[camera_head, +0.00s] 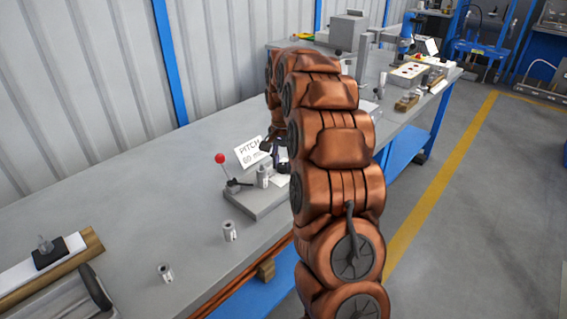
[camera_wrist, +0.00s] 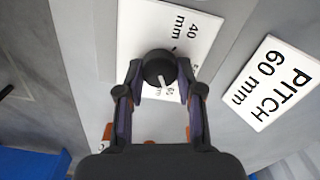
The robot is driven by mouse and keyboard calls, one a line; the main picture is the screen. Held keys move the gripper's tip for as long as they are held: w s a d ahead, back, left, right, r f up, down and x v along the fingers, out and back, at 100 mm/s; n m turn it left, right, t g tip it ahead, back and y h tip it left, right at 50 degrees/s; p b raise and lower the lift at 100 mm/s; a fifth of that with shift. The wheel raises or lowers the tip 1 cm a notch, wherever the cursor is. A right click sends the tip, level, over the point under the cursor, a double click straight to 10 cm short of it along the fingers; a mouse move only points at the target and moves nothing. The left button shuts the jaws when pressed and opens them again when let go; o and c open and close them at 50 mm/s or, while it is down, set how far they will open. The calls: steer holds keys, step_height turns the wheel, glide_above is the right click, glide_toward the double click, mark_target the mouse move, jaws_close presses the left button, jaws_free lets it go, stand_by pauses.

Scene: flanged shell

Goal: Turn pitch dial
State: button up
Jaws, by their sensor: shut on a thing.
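The pitch dial (camera_wrist: 159,66) is a round black knob with a white pointer line, seen in the wrist view on a white scale plate (camera_wrist: 140,28). The plate reads "40 mm" at the top; its other marks are partly covered. The pointer line aims down the picture, toward my gripper's palm. My gripper (camera_wrist: 160,76) is shut on the dial, one finger on each side. In the head view my gripper (camera_head: 281,157) is small and partly hidden by my arm, and the dial is hidden there. A card (camera_wrist: 272,83) reads "PITCH 60 mm"; it also shows in the head view (camera_head: 251,152).
On the grey workbench (camera_head: 130,185) a fixture base (camera_head: 250,203) carries a red-knobbed lever (camera_head: 220,159) and a metal cylinder (camera_head: 263,176). Two loose metal sleeves (camera_head: 229,232) (camera_head: 166,273) stand nearer. Boxes and a blue device (camera_head: 408,30) stand farther back.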

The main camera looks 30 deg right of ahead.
mark_target(283, 164)
steer(key=o, duration=1.2)
steer(key=shift+c, duration=0.2)
steer(key=shift+r, duration=0.1)
step_height(283, 164, up, 12)
stand_by(0.4)
